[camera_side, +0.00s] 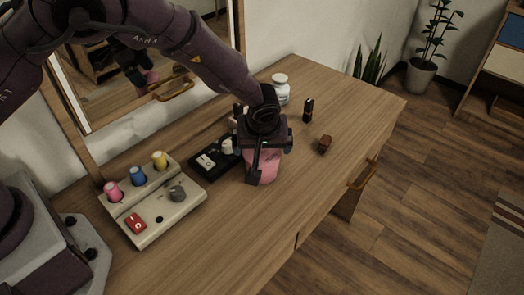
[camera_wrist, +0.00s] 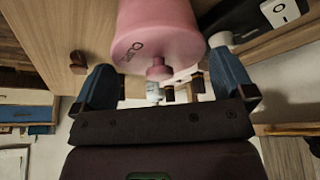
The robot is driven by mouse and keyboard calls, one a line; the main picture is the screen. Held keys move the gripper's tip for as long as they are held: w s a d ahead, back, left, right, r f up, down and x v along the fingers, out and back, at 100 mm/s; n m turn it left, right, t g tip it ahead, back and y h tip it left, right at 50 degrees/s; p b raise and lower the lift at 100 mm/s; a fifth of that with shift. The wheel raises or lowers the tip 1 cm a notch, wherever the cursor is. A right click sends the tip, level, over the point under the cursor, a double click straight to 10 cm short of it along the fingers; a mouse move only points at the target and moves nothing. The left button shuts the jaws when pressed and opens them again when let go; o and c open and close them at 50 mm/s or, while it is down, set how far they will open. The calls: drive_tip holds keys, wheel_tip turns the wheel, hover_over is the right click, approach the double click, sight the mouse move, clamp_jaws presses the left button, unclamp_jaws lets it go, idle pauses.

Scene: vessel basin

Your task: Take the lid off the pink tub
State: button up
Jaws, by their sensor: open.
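The pink tub (camera_side: 264,168) stands on the wooden dresser top, partly hidden by my gripper in the side view. In the wrist view the tub (camera_wrist: 160,22) fills the top middle, with its lid on and a small round pink knob (camera_wrist: 158,69) pointing toward my palm. My gripper (camera_side: 268,158) is over the tub from above. In the wrist view its two blue fingers (camera_wrist: 161,65) are spread wide, one on each side of the knob, with nothing held. Whether a finger touches the tub I cannot tell.
A white jar (camera_side: 280,92), a small black upright item (camera_side: 308,110) and a small brown block (camera_side: 325,144) stand behind and right. A black box (camera_side: 208,162) is close left. A control panel (camera_side: 158,205) with coloured knobs is at front left. The dresser's right front is clear.

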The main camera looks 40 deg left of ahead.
drive_tip(key=shift+w+a+f, duration=0.1)
drive_tip(key=shift+f, duration=0.2)
drive_tip(key=c, duration=0.6)
drive_tip(key=shift+r, duration=0.15)
